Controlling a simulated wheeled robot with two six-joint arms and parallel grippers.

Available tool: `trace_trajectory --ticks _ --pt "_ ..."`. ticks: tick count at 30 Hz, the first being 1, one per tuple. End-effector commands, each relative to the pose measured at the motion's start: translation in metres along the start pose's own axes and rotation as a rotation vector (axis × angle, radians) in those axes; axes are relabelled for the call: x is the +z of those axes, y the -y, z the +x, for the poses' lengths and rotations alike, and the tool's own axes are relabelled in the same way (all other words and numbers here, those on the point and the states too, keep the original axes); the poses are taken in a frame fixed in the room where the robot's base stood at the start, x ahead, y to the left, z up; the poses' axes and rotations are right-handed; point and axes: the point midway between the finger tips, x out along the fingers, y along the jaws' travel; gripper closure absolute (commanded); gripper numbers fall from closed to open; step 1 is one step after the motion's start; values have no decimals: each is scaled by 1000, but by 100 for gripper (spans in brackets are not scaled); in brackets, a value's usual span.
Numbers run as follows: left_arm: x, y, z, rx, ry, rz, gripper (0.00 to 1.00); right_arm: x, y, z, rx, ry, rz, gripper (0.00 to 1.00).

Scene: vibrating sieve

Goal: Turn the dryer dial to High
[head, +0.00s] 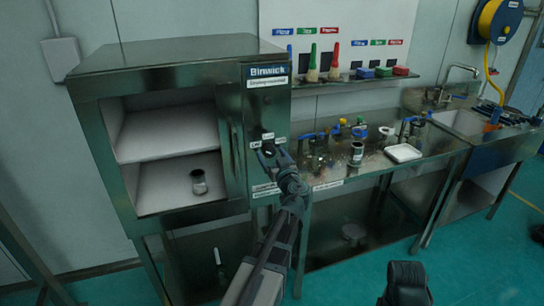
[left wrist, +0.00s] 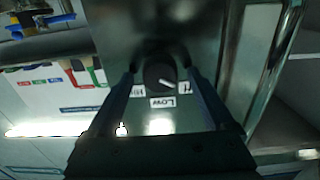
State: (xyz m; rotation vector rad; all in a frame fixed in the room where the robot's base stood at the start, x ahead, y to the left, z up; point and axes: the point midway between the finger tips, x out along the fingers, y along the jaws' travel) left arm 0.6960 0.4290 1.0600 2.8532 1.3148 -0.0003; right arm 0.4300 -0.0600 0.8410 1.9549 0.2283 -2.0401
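The dryer (head: 180,60) is a steel cabinet at the left of the head view, its front control panel (head: 268,100) on its right side. The dark round dial (left wrist: 160,74) shows in the left wrist view, where the picture is upside down. Its white pointer slants down right, between the LOW label (left wrist: 163,102) and the partly hidden right-hand label (left wrist: 184,88). The HI label (left wrist: 138,92) is on the left. My left gripper (head: 269,152) is at the panel, its fingers open on either side of the dial; contact cannot be told.
The dryer's open compartment holds a small jar (head: 198,182) on its lower shelf. A steel bench (head: 335,172) with bottles and a white tray (head: 403,153) stands right of the panel. A sink (head: 468,122) is farther right.

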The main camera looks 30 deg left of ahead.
Motion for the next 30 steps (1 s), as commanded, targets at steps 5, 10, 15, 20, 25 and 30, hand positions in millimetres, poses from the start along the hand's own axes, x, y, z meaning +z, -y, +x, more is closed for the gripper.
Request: trace_trajectory --ticks 5,10,15,20,25,30 --pt "0 0 0 0 0 0 44 0 0 0 0 0 0 50" --pt "0 0 0 0 0 0 75 0 0 0 0 0 0 50" --pt "0 0 0 -1 0 0 99 0 0 0 0 0 0 50" --pt "0 0 0 -1 0 14 99 0 0 0 0 0 0 50" --pt "0 0 0 -1 0 79 99 0 0 0 0 0 0 50" --pt "0 0 0 -1 0 203 99 0 0 0 0 0 0 50"
